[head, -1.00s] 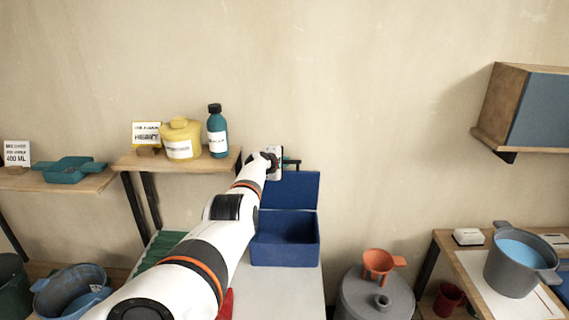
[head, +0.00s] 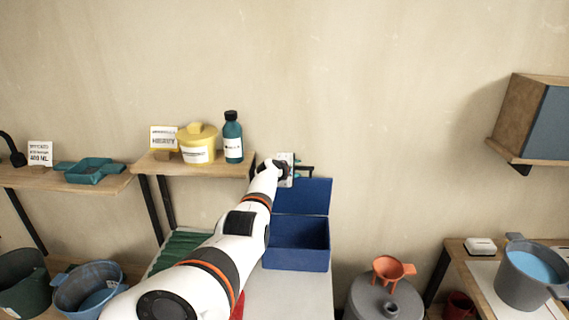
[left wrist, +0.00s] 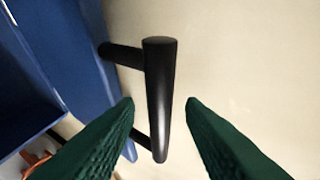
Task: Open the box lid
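The blue box (head: 297,258) stands on a white-topped table with its lid (head: 303,196) raised steeply behind its open inside. A dark bar handle (head: 306,169) sticks out at the lid's top; it also shows large in the left wrist view (left wrist: 157,95), joined to the blue lid (left wrist: 75,50). My left gripper (head: 287,172) is at the lid's top edge. In the left wrist view its green fingers (left wrist: 160,103) are apart, with the handle between them and gaps on both sides. My right gripper is out of view.
A shelf left of the box holds a yellow pot (head: 197,143) and a teal bottle (head: 232,137). An orange funnel (head: 391,272) sits on a grey container to the right. Bare wall is behind the lid.

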